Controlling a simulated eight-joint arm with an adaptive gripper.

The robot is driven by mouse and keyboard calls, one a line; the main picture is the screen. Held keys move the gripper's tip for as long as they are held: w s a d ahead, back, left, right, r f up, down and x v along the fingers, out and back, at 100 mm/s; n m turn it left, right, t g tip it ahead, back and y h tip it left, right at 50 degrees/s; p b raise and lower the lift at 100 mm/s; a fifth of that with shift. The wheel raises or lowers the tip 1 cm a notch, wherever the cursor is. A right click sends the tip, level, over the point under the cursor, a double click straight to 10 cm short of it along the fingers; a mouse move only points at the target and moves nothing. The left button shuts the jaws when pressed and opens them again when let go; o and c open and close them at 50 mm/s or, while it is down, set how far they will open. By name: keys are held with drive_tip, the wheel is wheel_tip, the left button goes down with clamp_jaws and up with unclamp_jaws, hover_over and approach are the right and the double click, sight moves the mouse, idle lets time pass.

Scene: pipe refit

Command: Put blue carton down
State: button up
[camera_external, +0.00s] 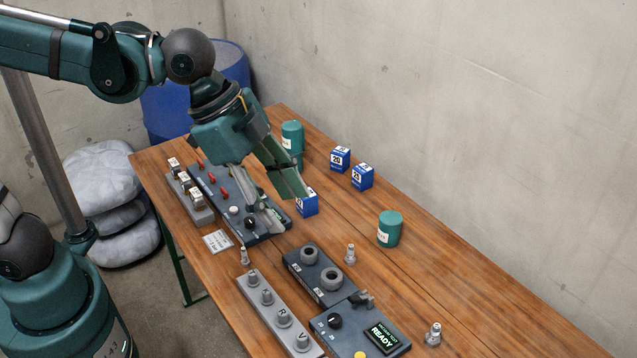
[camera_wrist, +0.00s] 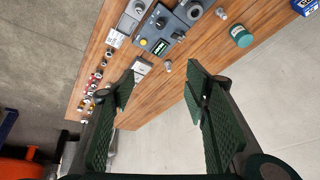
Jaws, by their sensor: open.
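Three blue cartons show in the external view: the nearest carton (camera_external: 308,204) beside my gripper, another (camera_external: 362,177) farther right and a third (camera_external: 340,157) behind. The two farther cartons stand upright on the table. The nearest one is partly hidden by a finger; it appears to rest on the wood. My gripper (camera_external: 286,212) is open over the table, its fingers spread wide, one finger in front of that carton. In the wrist view, the space between the fingers (camera_wrist: 160,76) is empty. Part of a blue carton (camera_wrist: 306,7) shows in its top right corner.
The wooden table (camera_external: 460,265) holds a dark panel with red levers (camera_external: 212,182) left of my gripper, a two-ring block (camera_external: 318,275) and a READY panel (camera_external: 382,338) in front. Teal cans stand behind (camera_external: 292,137) and at right (camera_external: 390,229). The right end has bare wood.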

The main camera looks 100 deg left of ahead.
drive_tip(key=s+d+f+n+t, duration=0.2)
drive_tip(key=s+d+f, duration=0.3)
drive_tip(key=s+d, duration=0.7)
drive_tip(key=shift+s+f, duration=0.15)
drive_tip(key=shift+s, duration=0.65)
drive_tip(key=shift+o, duration=0.5)
drive_tip(key=shift+a, duration=0.1)
idle(0.6)
